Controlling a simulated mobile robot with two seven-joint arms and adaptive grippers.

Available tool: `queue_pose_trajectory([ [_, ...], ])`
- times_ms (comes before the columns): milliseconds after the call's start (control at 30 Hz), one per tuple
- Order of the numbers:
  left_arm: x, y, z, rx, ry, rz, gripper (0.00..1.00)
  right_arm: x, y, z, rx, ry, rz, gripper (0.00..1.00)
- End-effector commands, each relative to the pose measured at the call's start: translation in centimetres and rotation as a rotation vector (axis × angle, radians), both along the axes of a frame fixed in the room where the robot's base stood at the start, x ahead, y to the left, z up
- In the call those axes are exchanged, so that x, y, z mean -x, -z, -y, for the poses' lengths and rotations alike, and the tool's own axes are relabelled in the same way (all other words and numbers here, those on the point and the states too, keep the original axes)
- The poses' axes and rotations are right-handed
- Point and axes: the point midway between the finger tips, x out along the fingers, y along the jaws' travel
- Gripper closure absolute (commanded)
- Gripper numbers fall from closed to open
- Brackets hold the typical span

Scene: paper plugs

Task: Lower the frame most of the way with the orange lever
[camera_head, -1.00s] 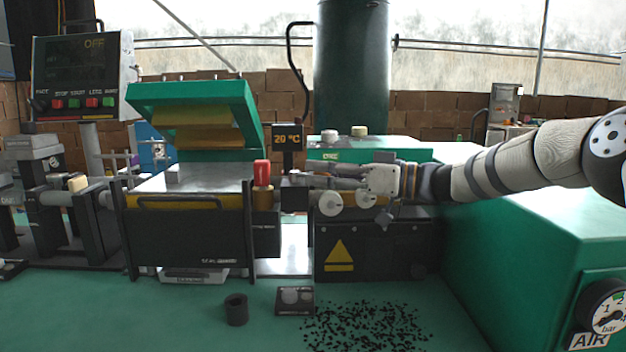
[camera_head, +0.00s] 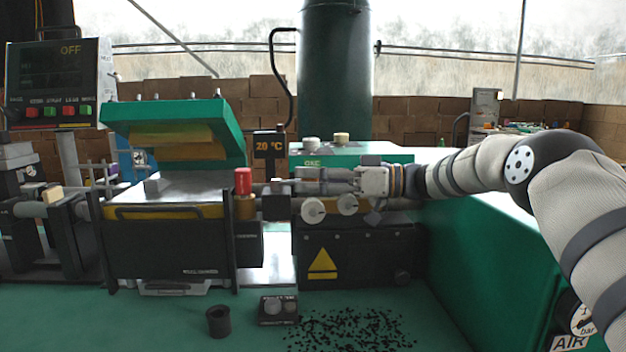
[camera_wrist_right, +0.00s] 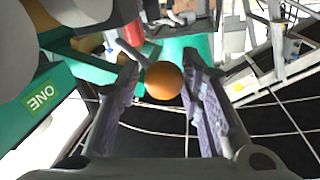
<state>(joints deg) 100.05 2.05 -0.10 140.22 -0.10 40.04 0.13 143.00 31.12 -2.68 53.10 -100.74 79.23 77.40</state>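An orange ball-shaped knob (camera_wrist_right: 163,81), which looks like the end of the orange lever, shows in the right wrist view. It sits between the two fingers of my right gripper (camera_wrist_right: 162,100), with gaps on both sides. My right gripper (camera_head: 325,180) is open and reaches left over the black front of the machine in the head view. I cannot make out the knob in the head view. A green frame (camera_head: 172,118) with a yellowish underside is tilted up above a grey metal plate (camera_head: 200,186). My left gripper is not in view.
A red-topped post (camera_head: 243,181) stands left of my right gripper. A control panel reading OFF (camera_head: 60,85) is at the left. A black cup (camera_head: 218,321), a small dark tray (camera_head: 278,309) and scattered black bits (camera_head: 350,330) lie on the green table.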

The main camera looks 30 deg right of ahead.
Motion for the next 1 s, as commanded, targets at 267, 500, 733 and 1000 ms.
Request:
queue_pose_trajectory([
  [267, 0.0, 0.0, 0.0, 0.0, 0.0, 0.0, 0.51, 0.0, -0.1, -0.2, 0.0, -0.003, 0.003, 0.53],
  [500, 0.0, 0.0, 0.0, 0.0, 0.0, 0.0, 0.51, 0.0, -3.3, -0.3, 0.004, -0.004, 0.008, 0.53],
  [733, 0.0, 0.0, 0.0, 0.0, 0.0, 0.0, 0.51, 0.0, -8.5, -0.4, 0.004, -0.006, 0.006, 0.53],
  [1000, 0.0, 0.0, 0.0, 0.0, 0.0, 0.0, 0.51, -0.1, -10.2, -0.5, 0.001, -0.006, 0.003, 0.53],
])
